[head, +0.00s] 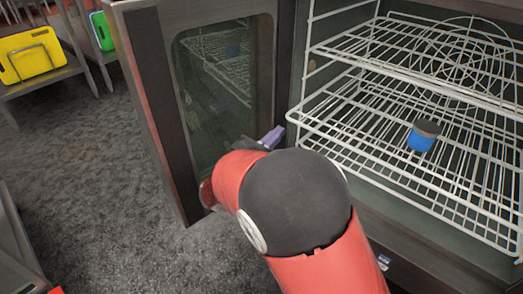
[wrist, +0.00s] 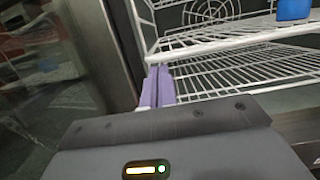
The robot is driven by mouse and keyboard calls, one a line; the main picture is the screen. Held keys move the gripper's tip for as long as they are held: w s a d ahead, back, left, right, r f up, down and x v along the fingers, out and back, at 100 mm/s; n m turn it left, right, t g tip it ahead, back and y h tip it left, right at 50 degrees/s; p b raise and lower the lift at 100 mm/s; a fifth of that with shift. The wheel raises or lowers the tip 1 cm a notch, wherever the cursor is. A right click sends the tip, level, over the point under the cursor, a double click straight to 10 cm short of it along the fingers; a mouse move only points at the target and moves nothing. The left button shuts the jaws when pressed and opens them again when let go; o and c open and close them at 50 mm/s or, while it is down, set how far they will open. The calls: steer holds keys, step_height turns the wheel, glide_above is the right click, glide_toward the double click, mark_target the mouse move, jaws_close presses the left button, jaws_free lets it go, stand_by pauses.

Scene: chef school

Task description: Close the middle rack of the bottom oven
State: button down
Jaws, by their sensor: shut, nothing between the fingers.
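The oven's middle rack (head: 352,152) is a white wire shelf that sticks out past the opening, in the head view at right. It carries a blue jar with a dark lid (head: 422,137). In the wrist view the rack (wrist: 215,40) crosses the top, with the jar's blue part (wrist: 293,9) on it. My gripper (head: 272,137) is shut and empty, with purple fingers close to the rack's front left corner. In the wrist view the fingertips (wrist: 158,70) are just below that corner. I cannot tell whether they touch it.
The oven door (head: 215,90) stands open at left, close beside my gripper. An upper rack (head: 415,50) is above the middle one, and a lower rack (wrist: 245,70) below it. A shelf with a yellow board (head: 30,57) stands far left. The grey floor (head: 95,160) there is clear.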

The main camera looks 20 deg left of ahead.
steer(key=shift+x, duration=1.5)
steer(key=x, duration=0.3)
steer(key=shift+w+d+f+p, duration=0.1)
steer(key=shift+w+f+p, duration=0.15)
steer(key=shift+w+p, duration=0.05)
steer(key=shift+s, duration=0.1)
